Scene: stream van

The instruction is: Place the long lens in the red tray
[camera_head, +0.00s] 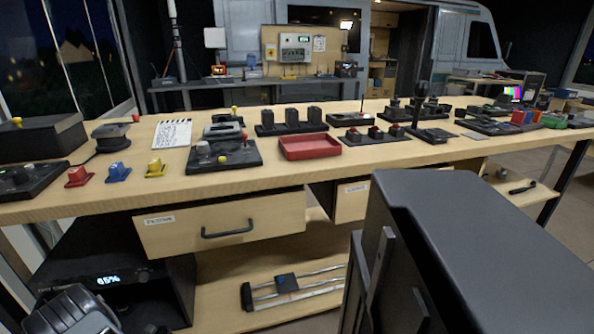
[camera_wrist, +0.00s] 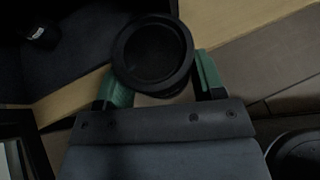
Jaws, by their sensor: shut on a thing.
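The long lens (camera_wrist: 150,52) shows in the wrist view as a black cylinder seen nearly end-on, with a dark round front. My gripper (camera_wrist: 160,80) has its green fingers on either side of the lens and is shut on it. The lens's length and far end are hidden. The red tray (camera_head: 309,146) is a shallow rectangular tray on the wooden bench in the head view, and it looks empty. My gripper and the held lens cannot be made out in the head view.
The bench (camera_head: 270,178) is crowded with gear: a clapperboard (camera_head: 172,134) and black control box (camera_head: 223,157) left of the tray, black stands (camera_head: 375,134) to its right. A wooden drawer (camera_head: 270,215) is below. The wrist view shows a dark-lined compartment (camera_wrist: 75,65) beside the lens.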

